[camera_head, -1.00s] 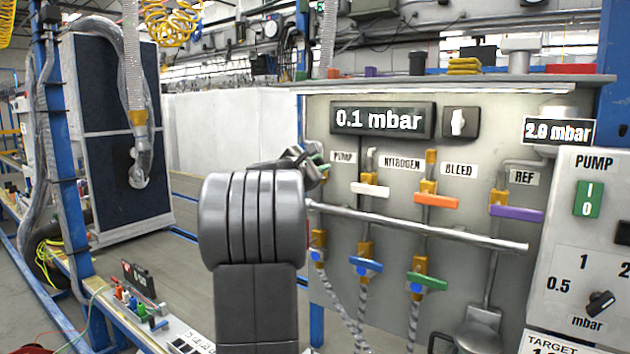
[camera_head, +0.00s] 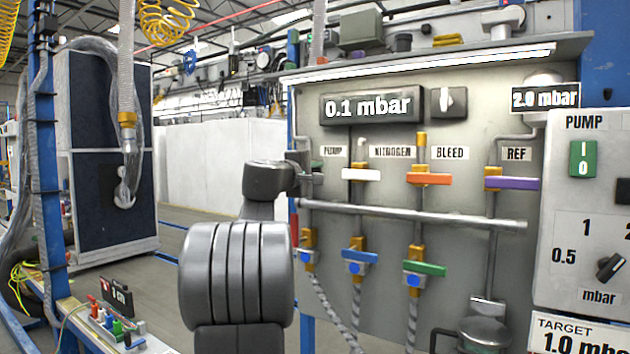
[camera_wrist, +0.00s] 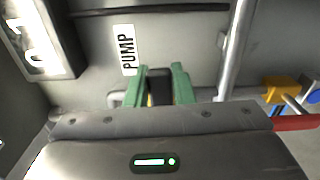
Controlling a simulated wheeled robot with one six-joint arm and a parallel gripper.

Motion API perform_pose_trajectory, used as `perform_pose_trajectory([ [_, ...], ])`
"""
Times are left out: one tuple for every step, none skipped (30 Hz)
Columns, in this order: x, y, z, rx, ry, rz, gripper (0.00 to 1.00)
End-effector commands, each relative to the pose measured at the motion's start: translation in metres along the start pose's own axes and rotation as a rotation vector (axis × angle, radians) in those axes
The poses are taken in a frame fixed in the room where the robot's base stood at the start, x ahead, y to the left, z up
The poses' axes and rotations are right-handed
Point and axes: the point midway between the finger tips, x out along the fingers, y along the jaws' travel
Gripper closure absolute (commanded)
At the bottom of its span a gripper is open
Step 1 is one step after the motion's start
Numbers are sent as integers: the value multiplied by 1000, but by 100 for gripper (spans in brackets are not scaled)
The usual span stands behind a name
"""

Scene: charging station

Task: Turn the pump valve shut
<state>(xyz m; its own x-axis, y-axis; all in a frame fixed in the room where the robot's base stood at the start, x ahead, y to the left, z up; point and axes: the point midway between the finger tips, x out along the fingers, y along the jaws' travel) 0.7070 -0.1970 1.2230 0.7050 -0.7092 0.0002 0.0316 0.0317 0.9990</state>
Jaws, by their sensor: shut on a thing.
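The pump valve sits on the grey panel below the PUMP label (camera_head: 333,151). It is mostly hidden behind my arm in the head view. In the wrist view, the PUMP label (camera_wrist: 127,50) is just above my gripper (camera_wrist: 161,84). My green fingers are shut on a dark piece, the pump valve handle (camera_wrist: 160,86), which shows between them. In the head view only a bit of my gripper (camera_head: 316,178) shows at the panel's left edge. The handle's exact angle cannot be told. The panel display (camera_head: 371,105) reads 0.1 mbar.
A white nitrogen handle (camera_head: 361,174), an orange bleed handle (camera_head: 429,179) and a purple reference handle (camera_head: 512,184) lie to the right. A metal rail (camera_head: 420,216) crosses below them. Lower valves have blue (camera_head: 360,257) and green (camera_head: 425,268) handles. Open floor lies left of the panel.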

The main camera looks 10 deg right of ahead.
Motion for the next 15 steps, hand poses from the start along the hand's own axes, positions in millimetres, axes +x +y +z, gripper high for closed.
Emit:
perform_pose_trajectory([
  [0, -5, 0, 15, 0, -2, 100],
  [0, -5, 0, 23, 0, -2, 100],
  [0, -6, 0, 32, -1, -2, 100],
  [0, -6, 0, 38, -1, -2, 100],
  [0, -6, 0, 43, -1, -2, 100],
  [0, -6, 0, 48, -1, -2, 100],
  [0, -6, 0, 51, -1, -2, 100],
  [0, -6, 0, 54, -1, -2, 100],
  [0, -6, 0, 56, -1, -2, 100],
  [0, -6, 0, 58, -1, -3, 100],
  [0, -6, 0, 59, -1, -3, 100],
  [0, -6, 0, 60, -1, -3, 100],
  [0, -6, 0, 60, -1, -3, 100],
  [0, -6, 0, 61, -1, -3, 100],
  [0, -6, 0, 61, -1, -3, 100],
])
